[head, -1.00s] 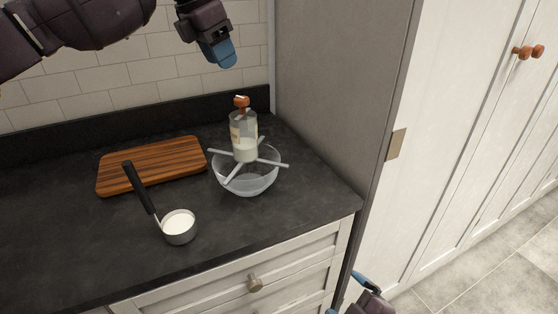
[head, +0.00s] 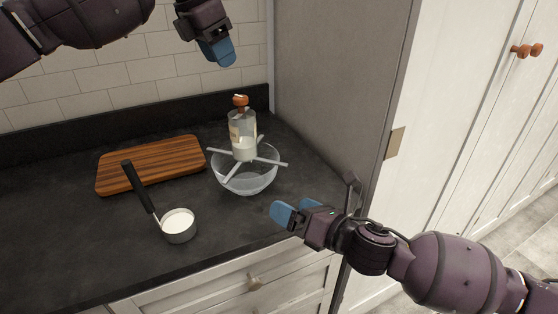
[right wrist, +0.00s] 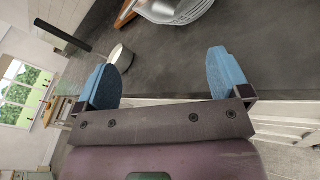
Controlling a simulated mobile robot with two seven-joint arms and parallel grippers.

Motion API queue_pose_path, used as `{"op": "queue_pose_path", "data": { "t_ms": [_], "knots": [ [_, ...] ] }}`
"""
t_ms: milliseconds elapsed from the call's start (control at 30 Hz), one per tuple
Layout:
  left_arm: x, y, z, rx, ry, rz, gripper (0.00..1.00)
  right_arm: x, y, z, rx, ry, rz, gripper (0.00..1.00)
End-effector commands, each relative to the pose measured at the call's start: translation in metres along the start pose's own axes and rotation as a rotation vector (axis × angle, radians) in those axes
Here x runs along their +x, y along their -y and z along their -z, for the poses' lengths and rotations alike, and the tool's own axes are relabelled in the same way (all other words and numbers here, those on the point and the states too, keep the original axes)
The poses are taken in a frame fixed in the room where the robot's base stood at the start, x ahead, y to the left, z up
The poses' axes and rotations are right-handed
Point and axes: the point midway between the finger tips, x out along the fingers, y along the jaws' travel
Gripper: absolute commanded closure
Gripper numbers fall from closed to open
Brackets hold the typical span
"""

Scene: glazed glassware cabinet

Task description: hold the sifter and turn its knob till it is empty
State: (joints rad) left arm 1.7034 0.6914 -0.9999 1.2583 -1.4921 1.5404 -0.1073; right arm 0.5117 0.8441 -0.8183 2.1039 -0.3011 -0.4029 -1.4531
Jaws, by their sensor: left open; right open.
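The sifter (head: 243,135) is a clear upright cylinder with a reddish-brown knob (head: 240,100) on top and white powder in its lower part. It rests on crossed grey bars (head: 268,161) over a clear glass bowl (head: 246,184). My left gripper (head: 218,52) is open and empty, above and slightly left of the sifter, in front of the tiled wall. My right gripper (head: 297,214) is open and empty near the counter's front edge, to the right of and nearer than the bowl. In the right wrist view its two blue fingers stand wide apart (right wrist: 170,80).
A metal measuring cup (head: 179,228) of white powder with a black handle stands left of the bowl. A striped wooden board (head: 150,165) lies behind it. A tall grey panel (head: 340,90) bounds the counter on the right. The dark counter (head: 90,245) is clear at front left.

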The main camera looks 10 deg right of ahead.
Motion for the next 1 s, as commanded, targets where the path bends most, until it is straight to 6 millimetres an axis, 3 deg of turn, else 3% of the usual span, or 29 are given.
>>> {"op": "queue_pose_path", "data": {
  "t_ms": [200, 433, 767, 1000],
  "knots": [
    [0.001, 0.0, 0.0, 0.0, 0.0, 0.0, 0.57, 0.037, -0.004, -0.04, -0.271, 0.053, 0.02, 0.05],
    [0.0, 0.0, 0.0, 0.0, 0.0, 0.0, 0.57, 0.06, -0.009, -0.07, -0.47, 0.099, 0.044, 0.05],
    [0.001, 0.0, 0.0, 0.0, 0.0, 0.0, 0.57, 0.079, -0.011, -0.082, -0.537, 0.117, 0.054, 0.05],
    [0.0, 0.0, 0.0, 0.0, 0.0, 0.0, 0.57, 0.113, -0.01, -0.087, -0.535, 0.117, 0.054, 0.05]
  ]
}}
